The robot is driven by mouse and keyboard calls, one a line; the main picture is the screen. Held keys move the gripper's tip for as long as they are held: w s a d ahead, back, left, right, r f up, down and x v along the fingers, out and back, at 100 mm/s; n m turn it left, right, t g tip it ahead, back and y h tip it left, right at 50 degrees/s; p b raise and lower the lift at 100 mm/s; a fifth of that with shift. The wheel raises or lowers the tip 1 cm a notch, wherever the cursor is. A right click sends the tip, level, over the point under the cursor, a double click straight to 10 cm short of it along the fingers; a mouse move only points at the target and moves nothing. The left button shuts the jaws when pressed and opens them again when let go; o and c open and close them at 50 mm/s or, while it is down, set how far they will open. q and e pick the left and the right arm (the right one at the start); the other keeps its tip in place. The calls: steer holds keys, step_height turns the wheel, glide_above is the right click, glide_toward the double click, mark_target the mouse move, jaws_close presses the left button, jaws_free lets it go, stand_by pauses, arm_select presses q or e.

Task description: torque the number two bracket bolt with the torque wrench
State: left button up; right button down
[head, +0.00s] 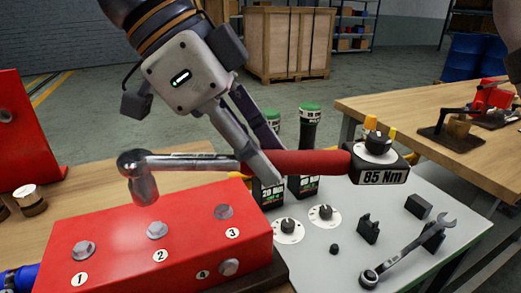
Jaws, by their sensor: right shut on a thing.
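My right gripper (265,162) is shut on the red handle of the torque wrench (310,163). The wrench lies nearly level in the air, its end block reading "85 Nm" at the right and its head with a downward socket at the left. The socket hangs above the number two bolt (157,230) on the red bracket (190,252), slightly left of it in the picture, with a visible gap. Bolt one (83,250), bolt three (223,211) and bolt four (229,267) sit in the same bracket. My left gripper is not in view.
A grey board (330,265) right of the bracket carries two knobs, black holders and an open-ended wrench (408,252). A second wooden table (400,110) is at the right. A red upright part (15,130) stands at the left.

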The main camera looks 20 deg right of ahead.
steer(key=shift+w+f, duration=0.2)
steer(key=shift+f, duration=1.9)
steer(key=w+n+t, duration=0.1)
steer(key=w+n, duration=0.2)
steer(key=w+n+t, duration=0.2)
steer(key=w, duration=0.1)
steer(key=w+n+t, duration=0.1)
steer(key=w+n, duration=0.2)
steer(key=w, duration=0.1)
steer(key=shift+d+n+t, duration=0.15)
steer(key=shift+n+t, duration=0.15)
steer(key=shift+t, duration=0.1)
steer(key=shift+w+n, duration=0.3)
steer(key=shift+w, duration=0.05)
steer(key=shift+f, duration=0.65)
steer(key=shift+s, duration=0.1)
